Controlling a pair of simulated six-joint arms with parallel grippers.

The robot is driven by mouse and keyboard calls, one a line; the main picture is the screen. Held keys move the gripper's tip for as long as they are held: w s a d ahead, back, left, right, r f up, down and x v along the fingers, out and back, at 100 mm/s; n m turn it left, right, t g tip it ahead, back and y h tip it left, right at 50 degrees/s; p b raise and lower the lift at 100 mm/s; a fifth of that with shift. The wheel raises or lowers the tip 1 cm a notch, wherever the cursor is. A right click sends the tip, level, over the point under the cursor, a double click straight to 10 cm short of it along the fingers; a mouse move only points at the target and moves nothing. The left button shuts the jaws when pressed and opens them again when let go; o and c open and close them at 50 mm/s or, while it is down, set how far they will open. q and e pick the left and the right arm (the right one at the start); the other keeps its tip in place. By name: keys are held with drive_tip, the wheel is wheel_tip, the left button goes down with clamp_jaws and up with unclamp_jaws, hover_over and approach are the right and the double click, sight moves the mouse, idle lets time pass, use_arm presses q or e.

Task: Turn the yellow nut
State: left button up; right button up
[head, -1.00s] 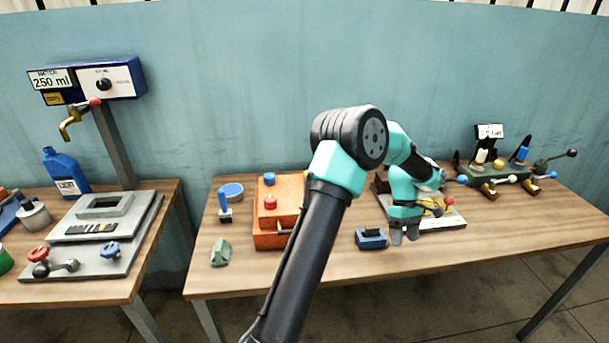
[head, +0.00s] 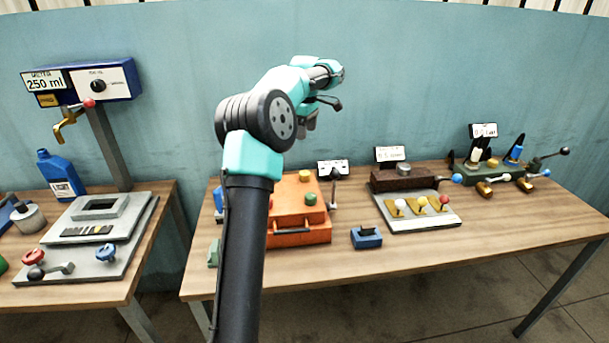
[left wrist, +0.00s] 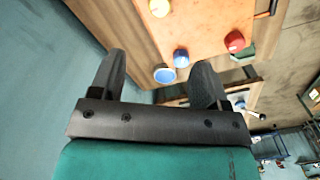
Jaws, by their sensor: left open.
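A yellow nut (head: 304,175) sits at the back of the top of the orange box (head: 298,232); a green nut (head: 310,199) stands in front of it. In the left wrist view a yellow nut (left wrist: 160,8) shows at the top edge of the picture, with a blue nut (left wrist: 181,58) and a red nut (left wrist: 235,41) on the same box. My left gripper (head: 325,111) is raised above and behind the orange box, apart from it. In the left wrist view its fingers (left wrist: 160,64) are spread with nothing between them. My right gripper does not show.
A small blue block (head: 366,238) stands right of the box. Further right is a white plate (head: 420,220) with several coloured knobs, then a green fixture (head: 490,173) with levers. My left arm covers part of the box's left side. The table's front right is clear.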

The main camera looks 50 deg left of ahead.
sight(306, 172)
use_arm(q)
wheel_tip(306, 172, down, 17)
drive_tip(key=shift+f, duration=0.2)
idle(0.6)
drive_tip(key=c, duration=0.9)
